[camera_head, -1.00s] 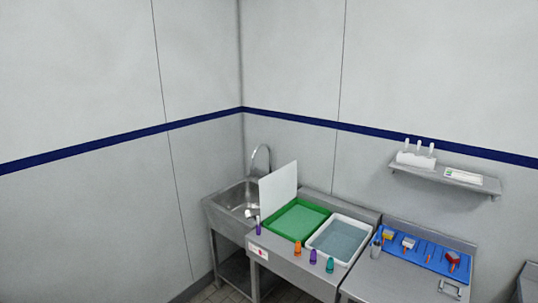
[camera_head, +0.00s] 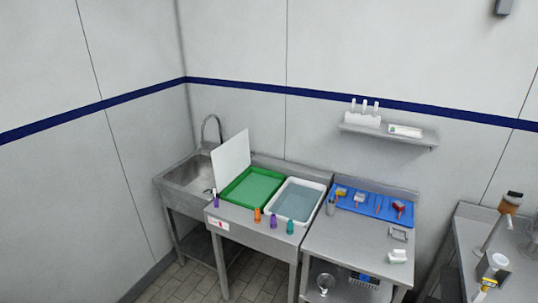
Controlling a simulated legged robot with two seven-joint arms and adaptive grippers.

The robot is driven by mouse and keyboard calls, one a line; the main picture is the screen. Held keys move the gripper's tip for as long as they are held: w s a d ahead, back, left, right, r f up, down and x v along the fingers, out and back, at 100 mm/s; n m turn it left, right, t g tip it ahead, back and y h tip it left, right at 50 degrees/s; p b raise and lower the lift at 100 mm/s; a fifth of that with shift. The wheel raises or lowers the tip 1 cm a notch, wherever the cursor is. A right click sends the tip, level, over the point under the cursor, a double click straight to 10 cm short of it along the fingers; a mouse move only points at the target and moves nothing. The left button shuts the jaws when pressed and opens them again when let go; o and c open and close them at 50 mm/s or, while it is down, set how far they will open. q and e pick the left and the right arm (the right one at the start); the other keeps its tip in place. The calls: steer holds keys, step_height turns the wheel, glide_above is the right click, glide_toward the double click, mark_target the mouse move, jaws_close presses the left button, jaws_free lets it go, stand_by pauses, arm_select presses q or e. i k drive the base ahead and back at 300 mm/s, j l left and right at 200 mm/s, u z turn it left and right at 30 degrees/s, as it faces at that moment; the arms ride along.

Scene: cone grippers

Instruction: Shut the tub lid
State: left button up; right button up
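A white rectangular tub (camera_head: 324,188) with grey-blue contents stands open on the steel counter. Left of it is a shallow green tray (camera_head: 228,200), also open at the top. A flat white panel (camera_head: 231,156) stands upright and slightly tilted along the left side of the green tray. I cannot tell whether this panel is hinged to the tray or which container it belongs to. Neither of my grippers shows in the view.
Several small coloured cones or bottles, such as an orange one (camera_head: 257,215), line the counter's front edge. A sink (camera_head: 185,176) is at the left. A blue mat (camera_head: 350,205) with tools lies on the right table. A wall shelf (camera_head: 385,131) hangs above. Tiled floor is free in front.

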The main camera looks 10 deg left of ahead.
mark_target(231, 159)
steer(key=i+j+z, duration=0.25)
steer(key=j, duration=0.15)
steer(key=i+j+z, duration=0.1)
steer(key=j+z, duration=0.15)
steer(key=j, duration=0.2)
steer(key=i+j+z, duration=0.2)
steer(key=j, duration=0.25)
steer(key=j+z, duration=0.25)
steer(key=j, duration=0.2)
steer(key=i+j, duration=0.15)
steer(key=j, duration=0.95)
steer(key=i+j+z, duration=0.15)
steer(key=j, duration=2)
steer(key=i+z, duration=0.05)
steer(key=i, duration=0.05)
